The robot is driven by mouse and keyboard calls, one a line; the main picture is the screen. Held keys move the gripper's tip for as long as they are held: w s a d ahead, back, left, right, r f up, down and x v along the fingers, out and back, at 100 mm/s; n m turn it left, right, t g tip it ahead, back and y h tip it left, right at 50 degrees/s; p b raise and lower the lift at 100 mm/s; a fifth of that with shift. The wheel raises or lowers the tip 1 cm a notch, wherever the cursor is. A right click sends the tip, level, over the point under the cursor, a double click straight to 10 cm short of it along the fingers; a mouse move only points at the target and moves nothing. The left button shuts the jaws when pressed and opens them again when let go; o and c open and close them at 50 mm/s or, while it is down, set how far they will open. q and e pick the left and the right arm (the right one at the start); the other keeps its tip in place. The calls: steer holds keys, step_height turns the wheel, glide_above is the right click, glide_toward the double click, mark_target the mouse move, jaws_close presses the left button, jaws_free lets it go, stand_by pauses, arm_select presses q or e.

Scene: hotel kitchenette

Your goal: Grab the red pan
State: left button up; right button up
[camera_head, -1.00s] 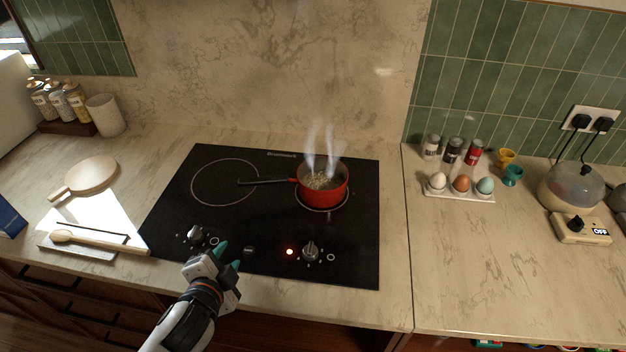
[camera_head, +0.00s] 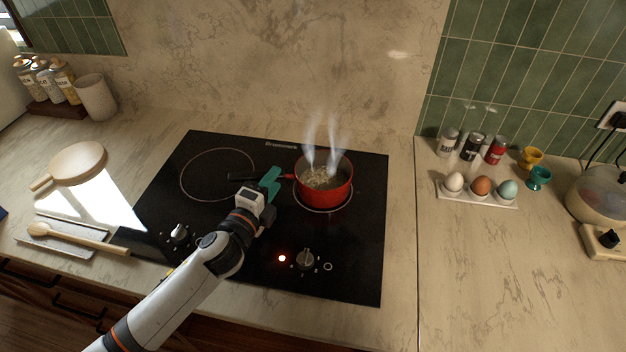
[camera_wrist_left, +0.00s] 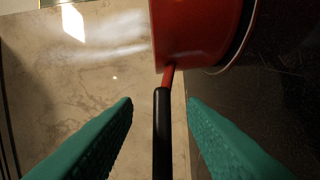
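The red pan (camera_head: 326,189) stands on the right burner of the black cooktop, with steam rising from the food in it. Its black handle points left, toward the middle of the cooktop. My left gripper (camera_head: 270,180) is at the handle, just left of the pan body. In the left wrist view, the handle (camera_wrist_left: 162,135) runs between the two open green fingers (camera_wrist_left: 160,125), with a gap on each side. The red pan body (camera_wrist_left: 200,30) is just beyond the fingertips. My right gripper does not show in these views.
The black cooktop (camera_head: 345,260) has a lit red light and a knob (camera_head: 306,258) at its front. An egg tray (camera_head: 478,197) and shakers stand to the right. A wooden spoon (camera_head: 80,240) and a round board (camera_head: 78,163) lie to the left. The right counter front is clear.

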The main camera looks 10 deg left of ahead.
arm_select(q)
steer(key=p+x, duration=0.1)
steer(key=x, duration=0.3)
steer(key=shift+w, duration=0.2)
steer(key=shift+w+d+f, duration=0.1)
steer(key=shift+w+f, duration=0.05)
steer(key=shift+w, duration=0.2)
steer(key=shift+s, duration=0.1)
steer(key=shift+c, duration=0.4)
jaws_close()
stand_by(0.3)
